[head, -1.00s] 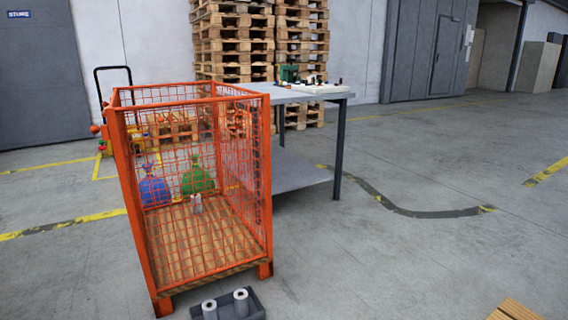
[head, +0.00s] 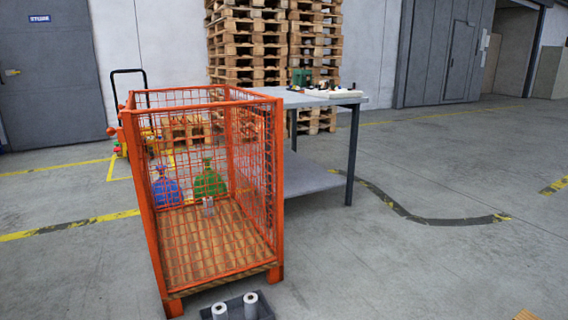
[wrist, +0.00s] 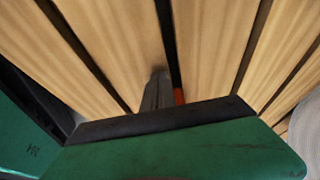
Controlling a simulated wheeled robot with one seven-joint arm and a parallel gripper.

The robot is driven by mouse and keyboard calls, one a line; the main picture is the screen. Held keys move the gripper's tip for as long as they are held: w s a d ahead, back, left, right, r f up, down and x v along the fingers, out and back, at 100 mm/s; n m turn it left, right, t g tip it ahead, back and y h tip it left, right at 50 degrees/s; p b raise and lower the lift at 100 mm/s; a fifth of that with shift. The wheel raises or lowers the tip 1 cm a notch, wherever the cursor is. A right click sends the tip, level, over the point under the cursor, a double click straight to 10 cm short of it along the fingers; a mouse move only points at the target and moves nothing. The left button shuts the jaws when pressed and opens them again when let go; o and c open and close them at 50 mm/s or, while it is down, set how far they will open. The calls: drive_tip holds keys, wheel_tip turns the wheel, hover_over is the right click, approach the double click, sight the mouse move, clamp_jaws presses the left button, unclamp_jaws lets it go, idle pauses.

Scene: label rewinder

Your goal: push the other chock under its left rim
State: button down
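I cannot make out a chock in either view. In the wrist view, pale wooden slats (wrist: 213,45) with dark gaps fill the upper part. A green body with a black edge (wrist: 190,148) crosses the bottom; I cannot tell what it belongs to. A narrow grey piece (wrist: 157,91) rises from behind its edge, with a small orange-red patch beside it. Part of a pale round thing (wrist: 307,105) shows at the right edge. No gripper fingers can be made out for certain, and the head view does not show my gripper.
An orange mesh cage (head: 277,190) stands in front, with a blue bag (head: 166,192) and a green bag (head: 209,183) inside. A dark tray (head: 267,311) with white rolls lies before it. A grey table (head: 325,183) stands behind.

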drive_tip(key=shift+s+d, duration=0.6)
drive_tip(key=shift+s, duration=0.65)
drive_tip(key=shift+s+d, duration=0.65)
drive_tip(key=shift+s, duration=0.6)
drive_tip(key=shift+s+d, duration=0.6)
drive_tip(key=shift+s, duration=0.65)
drive_tip(key=shift+w, duration=0.1)
drive_tip(key=shift+w+a+r+p, duration=0.2)
drive_tip(key=shift+w+a+r, duration=0.15)
drive_tip(key=shift+w, duration=0.25)
drive_tip(key=shift+w+a+r+p, duration=0.15)
drive_tip(key=shift+w+a+r, duration=0.15)
drive_tip(key=shift+w, duration=0.3)
drive_tip(key=shift+w+a+r+p, duration=0.25)
drive_tip(key=shift+w+r, duration=0.15)
drive_tip(key=shift+w, duration=0.2)
wheel_tip(320, 180, up, 8)
drive_tip(key=p, duration=0.4)
drive_tip(key=shift+p, duration=0.4)
